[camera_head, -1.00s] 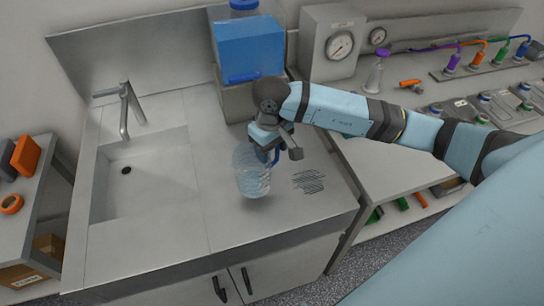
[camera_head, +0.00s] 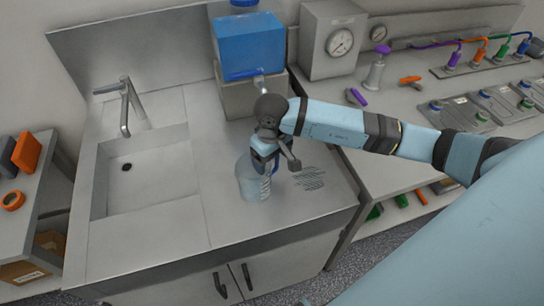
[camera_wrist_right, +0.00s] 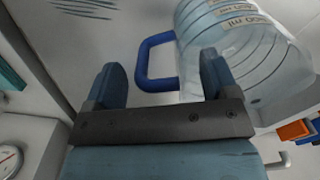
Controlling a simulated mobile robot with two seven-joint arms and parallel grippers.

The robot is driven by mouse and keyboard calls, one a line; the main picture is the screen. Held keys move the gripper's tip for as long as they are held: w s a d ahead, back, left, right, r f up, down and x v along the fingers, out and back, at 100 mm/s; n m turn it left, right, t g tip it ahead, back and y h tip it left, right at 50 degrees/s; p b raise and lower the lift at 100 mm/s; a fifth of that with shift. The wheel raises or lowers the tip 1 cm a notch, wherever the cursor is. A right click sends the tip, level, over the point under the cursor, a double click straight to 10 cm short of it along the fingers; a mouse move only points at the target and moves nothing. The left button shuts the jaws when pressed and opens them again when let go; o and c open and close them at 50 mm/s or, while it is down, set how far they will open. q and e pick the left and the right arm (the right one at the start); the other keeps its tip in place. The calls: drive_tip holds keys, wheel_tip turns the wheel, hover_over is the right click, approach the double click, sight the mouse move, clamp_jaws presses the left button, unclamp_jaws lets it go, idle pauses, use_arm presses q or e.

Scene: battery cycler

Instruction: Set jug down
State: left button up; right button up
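The clear jug (camera_head: 250,183) with a blue handle stands upright on the steel counter, right of the sink and left of the drain grooves. In the right wrist view the jug (camera_wrist_right: 240,45), with ml markings, is at the upper right. Its blue handle (camera_wrist_right: 143,62) lies between the fingers of my right gripper (camera_wrist_right: 162,62). These fingers are apart, with gaps beside the handle. In the head view my right gripper (camera_head: 274,160) is at the jug's right upper side and hides part of it. My left gripper is out of view.
A blue-filled tank with a tap (camera_head: 248,45) stands on a grey block behind the jug. The sink (camera_head: 145,180) and faucet (camera_head: 125,105) are at left. Drain grooves (camera_head: 310,178) lie right of the jug. A gauge box (camera_head: 325,40) stands on the bench at right.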

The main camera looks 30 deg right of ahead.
drive_tip(key=shift+r, duration=0.1)
drive_tip(key=shift+r+p, duration=0.2)
drive_tip(key=shift+p, duration=0.1)
drive_tip(key=shift+w+r, duration=0.1)
drive_tip(key=shift+r, duration=0.25)
wheel_tip(320, 180, up, 11)
drive_tip(key=b, duration=0.2)
drive_tip(key=shift+s, duration=0.2)
